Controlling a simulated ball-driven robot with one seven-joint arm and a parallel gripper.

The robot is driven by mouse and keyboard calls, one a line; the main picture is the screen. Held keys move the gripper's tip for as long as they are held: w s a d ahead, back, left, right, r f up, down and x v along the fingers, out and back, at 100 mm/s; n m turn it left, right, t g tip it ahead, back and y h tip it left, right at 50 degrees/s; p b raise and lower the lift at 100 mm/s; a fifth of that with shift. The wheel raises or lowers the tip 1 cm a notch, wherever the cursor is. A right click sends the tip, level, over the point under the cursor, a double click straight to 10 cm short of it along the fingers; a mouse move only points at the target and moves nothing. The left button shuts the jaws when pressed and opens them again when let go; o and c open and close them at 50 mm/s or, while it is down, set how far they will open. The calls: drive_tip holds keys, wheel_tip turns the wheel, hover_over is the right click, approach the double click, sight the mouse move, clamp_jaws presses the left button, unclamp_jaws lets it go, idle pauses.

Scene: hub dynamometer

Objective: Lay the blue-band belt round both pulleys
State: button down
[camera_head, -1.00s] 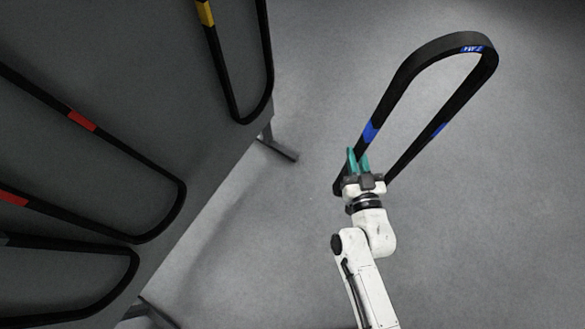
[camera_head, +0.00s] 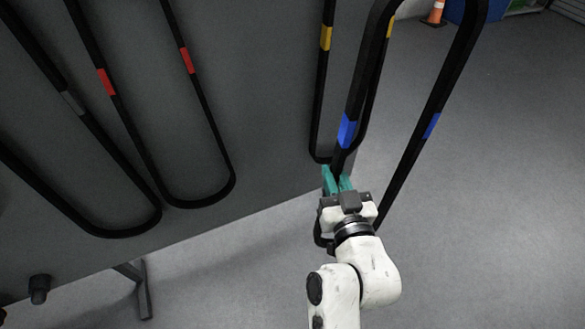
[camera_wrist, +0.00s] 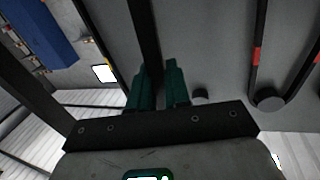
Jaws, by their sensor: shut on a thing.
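The blue-band belt (camera_head: 347,130) is a long black loop with blue patches. My gripper (camera_head: 338,182) is shut on one run of it with teal fingers. The loop rises above the gripper and leaves the top of the head view; its other run (camera_head: 432,124) hangs to the right. In the wrist view the belt's held run (camera_wrist: 146,45) passes between the teal fingers of my gripper (camera_wrist: 158,88). The lower end of the loop is partly hidden behind my gripper. I cannot make out either pulley in these views.
An orange cone (camera_head: 436,12) stands far off. Floor at right is clear.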

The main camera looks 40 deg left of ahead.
drive_tip(key=s+a+r+n+g+y+b, duration=0.25)
drive_tip(key=s+a, duration=0.35)
drive_tip(key=a, duration=0.3)
drive_tip(key=w+d+r+m+g+p, duration=0.1)
drive_tip(key=d+r+m+p, duration=0.8)
drive_tip(key=r+m+p, duration=0.5)
drive_tip(key=shift+w+p, duration=0.3)
drive_tip(key=shift+p, duration=3)
drive_tip(key=shift+f+m, duration=0.1)
drive_tip(key=shift+m, duration=0.15)
